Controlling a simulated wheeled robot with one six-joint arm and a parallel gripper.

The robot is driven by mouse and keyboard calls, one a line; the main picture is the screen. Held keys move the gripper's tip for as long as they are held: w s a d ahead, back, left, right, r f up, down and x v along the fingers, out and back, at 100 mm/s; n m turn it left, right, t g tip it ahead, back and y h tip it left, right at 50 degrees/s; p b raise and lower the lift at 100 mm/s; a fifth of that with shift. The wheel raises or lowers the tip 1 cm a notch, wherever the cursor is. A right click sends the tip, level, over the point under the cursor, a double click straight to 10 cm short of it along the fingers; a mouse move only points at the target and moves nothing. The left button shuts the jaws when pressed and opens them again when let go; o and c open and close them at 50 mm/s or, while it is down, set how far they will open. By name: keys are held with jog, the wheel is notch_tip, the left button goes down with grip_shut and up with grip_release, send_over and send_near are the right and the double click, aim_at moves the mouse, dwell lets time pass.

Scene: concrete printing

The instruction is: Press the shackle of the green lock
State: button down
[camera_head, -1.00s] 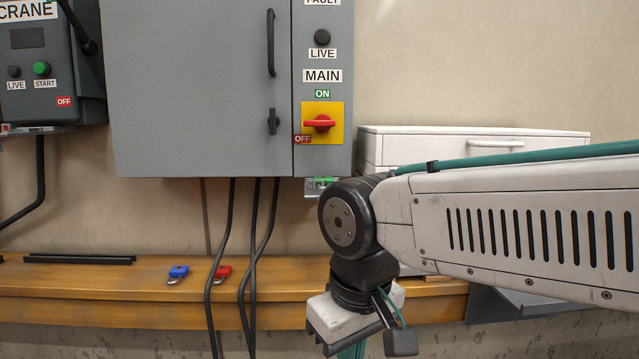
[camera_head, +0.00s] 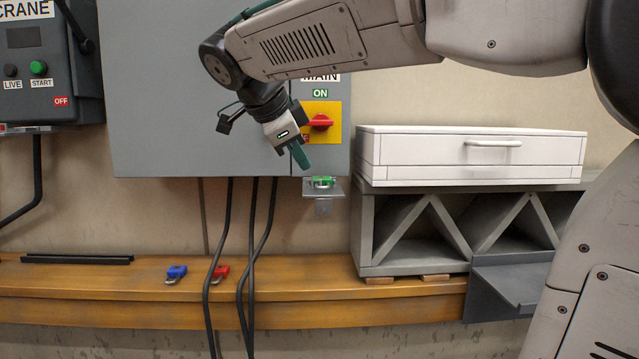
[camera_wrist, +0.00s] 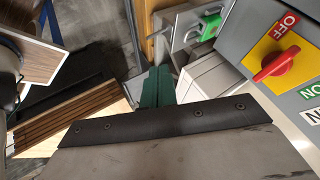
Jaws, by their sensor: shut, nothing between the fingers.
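The green lock (camera_head: 322,182) sits on a small grey bracket (camera_head: 323,195) under the lower right corner of the grey cabinet. In the wrist view the green lock (camera_wrist: 210,27) lies near the top, on its metal bracket, with a metal shackle beside the green body. My gripper (camera_head: 303,158) has teal fingers, shut and empty, pointing down and slightly right. Its tips are a little above and left of the green lock, apart from it. In the wrist view the gripper (camera_wrist: 158,85) shows in the middle, left of and below the lock.
The yellow panel with a red switch (camera_head: 320,122) is just right of my gripper. A blue lock (camera_head: 176,273) and a red lock (camera_head: 221,273) lie on the wooden shelf (camera_head: 130,288). Black cables hang below the cabinet (camera_head: 190,90). A white drawer box (camera_head: 430,150) stands right.

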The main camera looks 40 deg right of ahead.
jog(key=shift+d+f, duration=0.1)
jog(key=x, duration=0.3)
jog(key=w+r+x, duration=0.1)
jog(key=x, duration=0.3)
jog(key=w+d+x, duration=0.1)
jog(key=x, duration=0.2)
jog(key=shift+w+d+f, duration=0.15)
jog(key=shift+d, duration=0.1)
jog(key=shift+w+d, duration=0.3)
jog(key=shift+w, duration=0.1)
